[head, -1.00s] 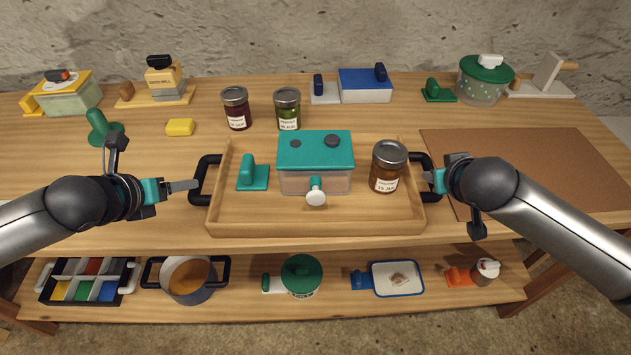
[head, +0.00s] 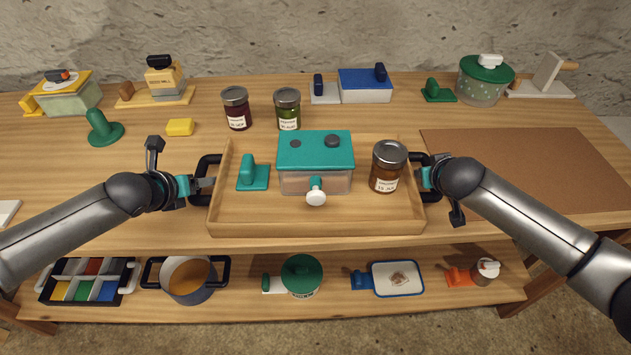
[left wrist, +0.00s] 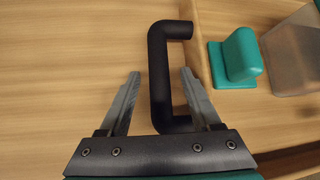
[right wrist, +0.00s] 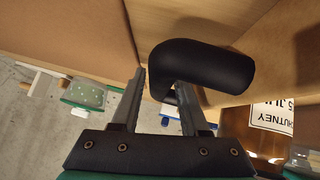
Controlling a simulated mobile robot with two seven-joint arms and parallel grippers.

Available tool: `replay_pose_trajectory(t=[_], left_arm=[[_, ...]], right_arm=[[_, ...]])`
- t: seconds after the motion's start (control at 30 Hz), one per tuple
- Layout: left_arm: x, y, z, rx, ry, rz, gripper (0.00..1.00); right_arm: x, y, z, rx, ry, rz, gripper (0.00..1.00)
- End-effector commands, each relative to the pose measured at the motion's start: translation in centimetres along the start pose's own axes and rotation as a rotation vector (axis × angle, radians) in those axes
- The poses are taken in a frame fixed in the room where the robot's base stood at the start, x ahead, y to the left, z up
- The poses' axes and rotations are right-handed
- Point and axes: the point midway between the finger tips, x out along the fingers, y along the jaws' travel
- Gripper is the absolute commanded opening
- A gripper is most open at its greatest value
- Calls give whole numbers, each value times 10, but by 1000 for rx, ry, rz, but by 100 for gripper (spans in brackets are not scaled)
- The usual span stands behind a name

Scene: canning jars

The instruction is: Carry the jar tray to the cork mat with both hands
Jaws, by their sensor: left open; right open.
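The wooden jar tray (head: 300,228) sits on the table, left of the flat brown cork mat (head: 530,165). It holds an amber jar (head: 386,172), a teal-lidded box (head: 315,160) and a teal block-like item (head: 250,175). My left gripper (head: 203,185) is open at the tray's black left handle (head: 208,166); the left wrist view shows this handle (left wrist: 158,75) between the spread fingers. My right gripper (head: 425,175) is open at the right handle (head: 430,160); in the right wrist view that handle (right wrist: 205,65) lies by the fingertips, partly covering one finger.
A dark red jar (head: 236,110) and a green jar (head: 288,110) stand behind the tray. A yellow block (head: 180,127) and a green-handled item (head: 103,130) are at the left. The cork mat is empty. A lower shelf (head: 240,305) holds pots and boxes.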

Motion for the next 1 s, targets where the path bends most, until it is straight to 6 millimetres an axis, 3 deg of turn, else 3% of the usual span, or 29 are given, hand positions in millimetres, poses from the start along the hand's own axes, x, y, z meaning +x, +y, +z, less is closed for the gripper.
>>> replay_pose_trajectory(t=[0.2,0.6,0.77,1.0], left_arm=[[0,0,0,0,0,0,62],[0,0,0,0,-1,0,17],[0,0,0,0,-1,0,0],[0,0,0,0,-1,0,0]], right_arm=[[0,0,0,0,0,0,42],[0,0,0,0,0,0,0],[0,0,0,0,-1,0,0],[0,0,0,0,-1,0,0]])
